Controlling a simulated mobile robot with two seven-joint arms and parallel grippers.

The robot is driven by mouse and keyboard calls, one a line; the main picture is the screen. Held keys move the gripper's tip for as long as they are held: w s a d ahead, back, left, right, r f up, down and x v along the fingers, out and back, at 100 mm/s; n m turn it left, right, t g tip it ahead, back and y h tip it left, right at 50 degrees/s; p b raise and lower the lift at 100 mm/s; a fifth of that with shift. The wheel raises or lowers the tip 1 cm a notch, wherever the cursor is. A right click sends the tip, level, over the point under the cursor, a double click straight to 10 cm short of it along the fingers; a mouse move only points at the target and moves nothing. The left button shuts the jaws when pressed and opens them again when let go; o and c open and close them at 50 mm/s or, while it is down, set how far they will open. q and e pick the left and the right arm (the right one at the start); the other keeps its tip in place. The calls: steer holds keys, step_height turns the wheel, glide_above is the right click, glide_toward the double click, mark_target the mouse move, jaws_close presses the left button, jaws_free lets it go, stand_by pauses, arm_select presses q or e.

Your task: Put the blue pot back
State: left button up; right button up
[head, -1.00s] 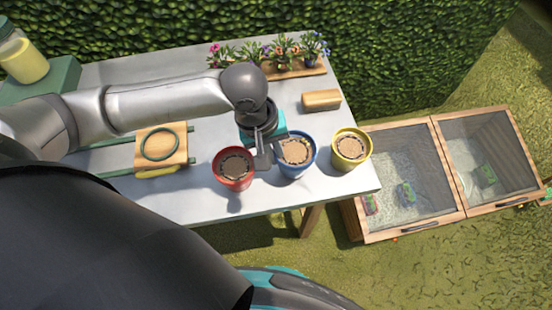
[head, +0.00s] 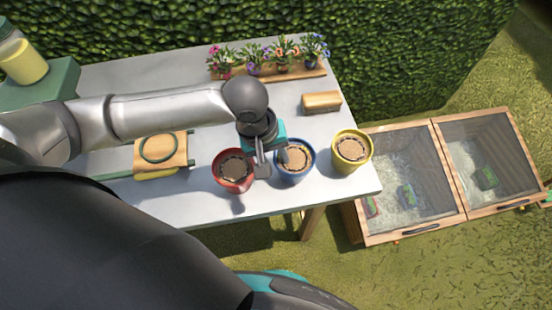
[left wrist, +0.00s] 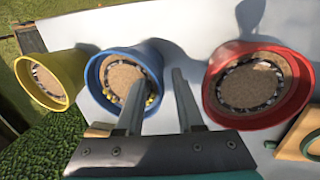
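The blue pot (head: 309,172), filled with brown soil, stands upright on the table between the red pot (head: 219,173) and the yellow pot (head: 367,161). My left gripper (head: 272,164) is low at the blue pot's left side in the head view. In the left wrist view its fingers (left wrist: 155,95) are apart: one reaches over the soil inside the blue pot (left wrist: 92,76), the other is outside the wall, toward the red pot (left wrist: 211,98). The rim runs between them with a gap. My right gripper is not in view.
A row of small flowers stands on a wooden tray (head: 300,74) at the back. A wooden block (head: 321,103) lies behind the pots. A wooden board with a green ring (head: 158,148) is at the left. Wooden cold frames (head: 463,217) stand right of the table (head: 200,207).

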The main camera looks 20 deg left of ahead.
arm_select(q)
steer(key=shift+r, duration=0.15)
steer(key=p+v, duration=0.4)
steer(key=v, duration=0.8)
steer(key=shift+d, duration=0.1)
